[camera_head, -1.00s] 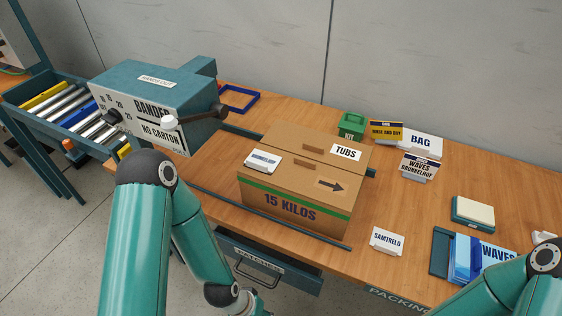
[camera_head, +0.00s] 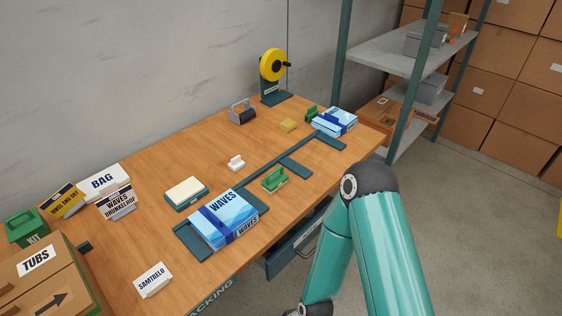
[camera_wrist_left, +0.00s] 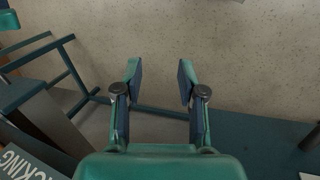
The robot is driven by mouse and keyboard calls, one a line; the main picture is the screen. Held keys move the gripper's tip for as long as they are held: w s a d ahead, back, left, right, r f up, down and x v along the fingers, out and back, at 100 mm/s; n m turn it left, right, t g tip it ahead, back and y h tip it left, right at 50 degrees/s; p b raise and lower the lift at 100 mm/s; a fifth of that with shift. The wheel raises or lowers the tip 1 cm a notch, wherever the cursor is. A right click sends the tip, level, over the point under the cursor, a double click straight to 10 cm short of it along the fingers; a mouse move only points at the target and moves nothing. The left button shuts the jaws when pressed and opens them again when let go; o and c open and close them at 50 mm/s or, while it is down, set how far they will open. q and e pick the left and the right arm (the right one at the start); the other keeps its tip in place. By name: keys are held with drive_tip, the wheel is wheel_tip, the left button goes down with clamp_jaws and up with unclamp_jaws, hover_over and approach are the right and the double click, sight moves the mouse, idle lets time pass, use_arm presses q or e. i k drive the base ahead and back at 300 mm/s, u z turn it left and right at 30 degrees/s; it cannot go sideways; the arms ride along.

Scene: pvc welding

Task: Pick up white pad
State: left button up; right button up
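A cream-white pad (camera_head: 184,188) lies flat on a teal holder (camera_head: 183,199) on the wooden table, behind the blue WAVES pack. A smaller white piece (camera_head: 236,163) lies to its right on the bare wood. My left gripper (camera_wrist_left: 159,83) shows only in the left wrist view: its fingers are apart, nothing is between them, and bare floor lies beyond. My right arm (camera_head: 376,235) is at the front right of the table in the head view; its gripper is out of view. No gripper is seen near the pad.
The WAVES pack (camera_head: 223,219) lies in front of the pad. A SAMTRELO sign (camera_head: 152,280), a BAG sign (camera_head: 104,182) and the TUBS carton (camera_head: 62,271) stand to the left. A green stamp-like block (camera_head: 275,179) and a yellow dispenser (camera_head: 274,68) are to the right.

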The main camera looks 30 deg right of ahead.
sight(237, 164)
drive_tip(key=u, duration=0.3)
drive_tip(key=k, duration=1.55)
drive_tip(key=z, duration=0.85)
drive_tip(key=i, duration=1.7)
drive_tip(key=z, duration=0.05)
